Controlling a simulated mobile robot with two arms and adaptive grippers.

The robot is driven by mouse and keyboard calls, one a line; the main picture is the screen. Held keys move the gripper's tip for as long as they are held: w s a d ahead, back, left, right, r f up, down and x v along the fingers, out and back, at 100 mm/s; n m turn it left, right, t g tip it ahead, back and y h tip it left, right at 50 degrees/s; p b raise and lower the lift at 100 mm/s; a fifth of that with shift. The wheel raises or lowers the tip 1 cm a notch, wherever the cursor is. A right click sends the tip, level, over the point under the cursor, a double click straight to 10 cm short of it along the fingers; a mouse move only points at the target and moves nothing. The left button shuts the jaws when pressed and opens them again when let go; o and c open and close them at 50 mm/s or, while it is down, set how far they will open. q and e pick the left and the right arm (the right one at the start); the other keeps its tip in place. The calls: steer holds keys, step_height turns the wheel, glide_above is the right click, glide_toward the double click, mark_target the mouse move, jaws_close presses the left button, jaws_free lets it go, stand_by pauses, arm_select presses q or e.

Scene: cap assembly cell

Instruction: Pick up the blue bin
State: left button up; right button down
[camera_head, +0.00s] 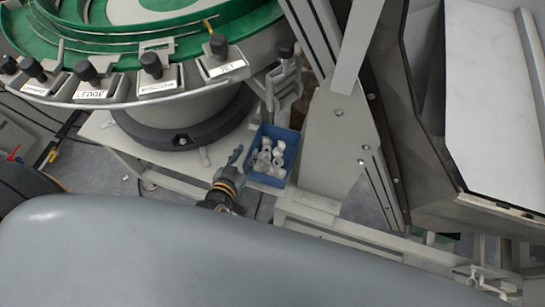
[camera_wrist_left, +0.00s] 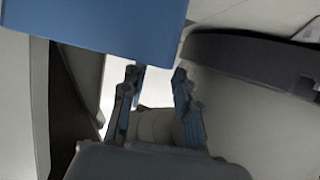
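The blue bin (camera_head: 266,180) stands on a light ledge beside the feeder's base in the head view. It holds several white caps (camera_head: 265,158). My left gripper (camera_head: 234,160) is just left of the bin, close to its side. In the left wrist view, the bin's blue wall (camera_wrist_left: 110,25) fills the upper left. The fingers of my left gripper (camera_wrist_left: 158,78) are apart there, with nothing seen held between them. Their tips are close to the bin's lower edge; I cannot tell whether they touch. My right gripper is not in view.
A green-topped bowl feeder (camera_head: 180,95) with labelled black knobs stands behind and left of the bin. A grey metal post (camera_head: 335,135) rises close on the bin's right. A large hopper (camera_head: 495,100) is at the right. A rail (camera_head: 370,235) runs along the front right.

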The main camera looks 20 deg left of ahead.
mark_target(251, 147)
arm_select(q)
steer(key=x, duration=0.6)
steer(key=shift+f, duration=0.2)
steer(key=shift+s, duration=0.1)
jaws_close()
steer(key=shift+r, duration=0.1)
